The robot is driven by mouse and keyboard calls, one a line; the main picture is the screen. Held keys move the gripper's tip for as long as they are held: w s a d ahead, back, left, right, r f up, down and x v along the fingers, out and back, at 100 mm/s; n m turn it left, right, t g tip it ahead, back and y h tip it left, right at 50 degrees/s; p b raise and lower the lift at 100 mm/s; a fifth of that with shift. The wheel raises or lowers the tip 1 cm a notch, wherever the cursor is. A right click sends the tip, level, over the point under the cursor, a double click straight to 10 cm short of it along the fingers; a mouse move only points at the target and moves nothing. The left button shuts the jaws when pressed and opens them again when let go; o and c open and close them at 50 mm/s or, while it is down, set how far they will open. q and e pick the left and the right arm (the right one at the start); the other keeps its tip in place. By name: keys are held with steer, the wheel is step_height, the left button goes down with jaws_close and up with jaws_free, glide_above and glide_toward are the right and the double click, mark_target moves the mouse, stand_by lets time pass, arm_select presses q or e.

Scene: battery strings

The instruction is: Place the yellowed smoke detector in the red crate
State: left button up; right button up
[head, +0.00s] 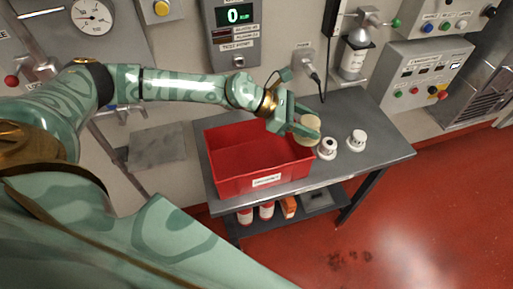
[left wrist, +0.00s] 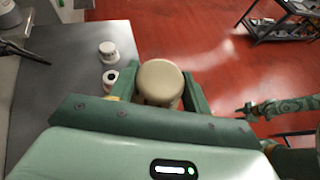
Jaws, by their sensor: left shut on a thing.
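The yellowed smoke detector (head: 308,124) is between the fingers of my left gripper (head: 298,122), which is shut on it. It is held up at the right rim of the red crate, next to the white detectors. In the left wrist view the beige detector (left wrist: 160,80) sits between the green fingers (left wrist: 162,92). The red crate (head: 262,180) stands on the grey table; the part of its inside that shows looks empty. My right arm shows at the right of the left wrist view, its gripper (left wrist: 247,112) small and unclear.
Two white detectors, one with a dark centre (head: 327,148) and one plain (head: 357,140), stand on the grey table (head: 385,140) right of the crate. A black cable (head: 318,82) hangs from a wall socket behind. The table's right end is clear.

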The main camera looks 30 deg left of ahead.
arm_select(q)
steer(key=w+a+f+b, duration=0.1)
steer(key=f+b, duration=0.2)
steer(key=f, duration=0.4)
steer(key=w+a+f+n+t+y+b, duration=0.1)
steer(key=a+f+b, duration=0.1)
steer(key=f, duration=0.5)
steer(key=w+a+f+n+t+b, duration=0.1)
steer(key=a+f+b, duration=0.1)
steer(key=f+b, duration=0.2)
steer(key=shift+a+f, duration=0.15)
steer(key=shift+f, duration=0.65)
steer(key=shift+a+f, duration=0.1)
steer(key=shift+f, duration=0.85)
steer(key=shift+s+f, duration=0.1)
steer(key=shift+f, duration=0.05)
steer(key=o, duration=1)
steer(key=shift+o, duration=0.2)
